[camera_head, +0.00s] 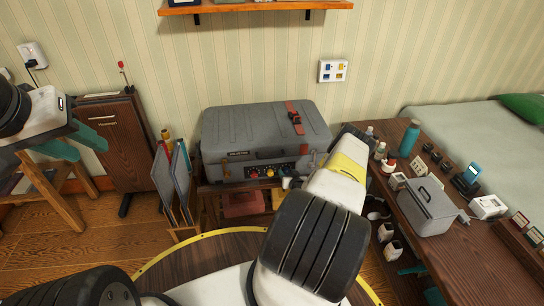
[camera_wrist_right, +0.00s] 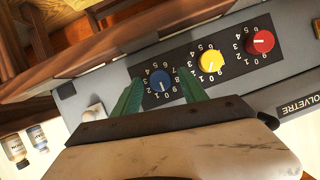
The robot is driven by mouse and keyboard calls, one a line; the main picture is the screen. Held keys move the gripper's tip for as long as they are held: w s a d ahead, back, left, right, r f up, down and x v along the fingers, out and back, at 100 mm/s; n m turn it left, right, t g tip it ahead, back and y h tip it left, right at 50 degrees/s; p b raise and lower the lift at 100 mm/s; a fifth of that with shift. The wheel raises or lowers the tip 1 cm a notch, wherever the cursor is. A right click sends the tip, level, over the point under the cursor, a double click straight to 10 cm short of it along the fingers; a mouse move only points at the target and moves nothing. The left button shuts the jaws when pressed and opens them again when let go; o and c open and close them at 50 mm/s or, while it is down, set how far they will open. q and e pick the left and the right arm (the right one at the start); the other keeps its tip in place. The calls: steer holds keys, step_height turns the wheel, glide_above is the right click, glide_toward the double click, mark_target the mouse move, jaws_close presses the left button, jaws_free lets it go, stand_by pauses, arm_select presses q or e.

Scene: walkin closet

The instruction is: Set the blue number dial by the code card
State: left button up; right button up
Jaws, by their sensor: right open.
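The blue number dial (camera_wrist_right: 159,81) sits on the black panel of a grey case, beside a yellow dial (camera_wrist_right: 210,61) and a red dial (camera_wrist_right: 261,42). Its white mark points toward the bottom of the right wrist view; I cannot surely read the number. My right gripper (camera_wrist_right: 160,86) is open, its green fingers on either side of the blue dial; contact is unclear. In the head view my arm hides this gripper. My left gripper (camera_head: 78,144) is open and empty at the left.
The grey case (camera_head: 264,125) stands against the wall on a low wooden stand. A wooden bench (camera_head: 440,246) at the right holds a teal bottle (camera_head: 409,139), a grey box (camera_head: 428,207) and small items. Folders (camera_head: 172,180) stand left of the case.

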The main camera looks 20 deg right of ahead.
jaws_close()
steer(key=shift+d, duration=0.1)
stand_by(0.3)
steer(key=shift+s+d+f+m+t+y, duration=0.1)
steer(key=shift+m+t+y, duration=0.2)
steer(key=shift+m+y, duration=0.65)
steer(key=m+t+y, duration=0.1)
steer(key=m, duration=0.3)
steer(key=m+y, duration=0.1)
steer(key=shift+f+m+t, duration=0.2)
steer(key=shift+m+t, duration=0.15)
steer(key=shift+t, duration=0.05)
steer(key=shift+d+m+t+y, duration=0.1)
steer(key=shift+m+t+y, duration=0.45)
steer(key=shift+m, duration=0.95)
steer(key=shift+t, duration=0.25)
